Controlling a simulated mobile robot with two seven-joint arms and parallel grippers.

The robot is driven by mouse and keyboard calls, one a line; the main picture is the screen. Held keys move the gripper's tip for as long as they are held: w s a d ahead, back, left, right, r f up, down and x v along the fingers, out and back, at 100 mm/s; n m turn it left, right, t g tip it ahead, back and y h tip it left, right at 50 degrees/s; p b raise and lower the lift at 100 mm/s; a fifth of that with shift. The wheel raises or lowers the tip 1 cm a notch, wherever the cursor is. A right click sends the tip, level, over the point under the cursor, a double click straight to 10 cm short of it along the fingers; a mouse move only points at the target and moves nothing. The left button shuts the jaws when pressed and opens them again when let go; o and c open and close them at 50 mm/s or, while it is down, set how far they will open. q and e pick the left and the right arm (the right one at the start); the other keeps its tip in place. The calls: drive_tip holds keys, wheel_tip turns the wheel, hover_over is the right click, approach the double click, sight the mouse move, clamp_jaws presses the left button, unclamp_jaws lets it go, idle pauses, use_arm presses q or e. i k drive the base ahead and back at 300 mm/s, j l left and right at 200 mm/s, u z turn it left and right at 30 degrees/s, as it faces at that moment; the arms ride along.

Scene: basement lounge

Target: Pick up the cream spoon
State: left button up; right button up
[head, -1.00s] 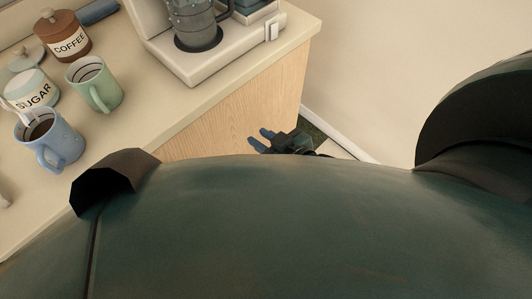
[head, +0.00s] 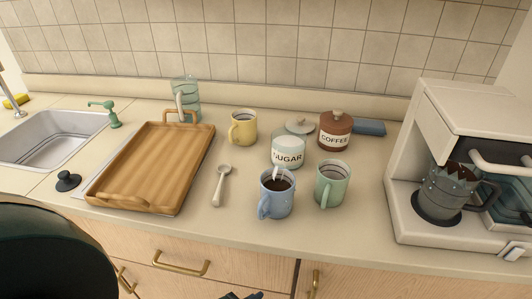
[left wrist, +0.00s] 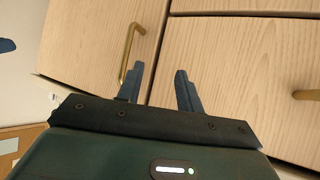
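The cream spoon (head: 217,192) lies flat on the counter in the head view, between the wooden tray and the blue mug. Its bowl points away from me and its handle towards the counter's front edge. My left gripper (left wrist: 160,88) shows in the left wrist view with its two blue fingers apart and nothing between them. It is in front of the wooden cabinet fronts, away from the spoon. A dark bit of a gripper shows at the bottom edge of the head view; I cannot tell which one.
The wooden tray (head: 115,203) is left of the spoon. The blue mug (head: 278,202), holding a pale stick, stands right, beside a green mug (head: 331,187). A yellow mug (head: 243,128), sugar jar (head: 288,152) and coffee jar (head: 335,132) are behind. The coffee machine (head: 425,140) is at right.

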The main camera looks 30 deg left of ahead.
sight(224, 170)
drive_tip(key=u, duration=1.25)
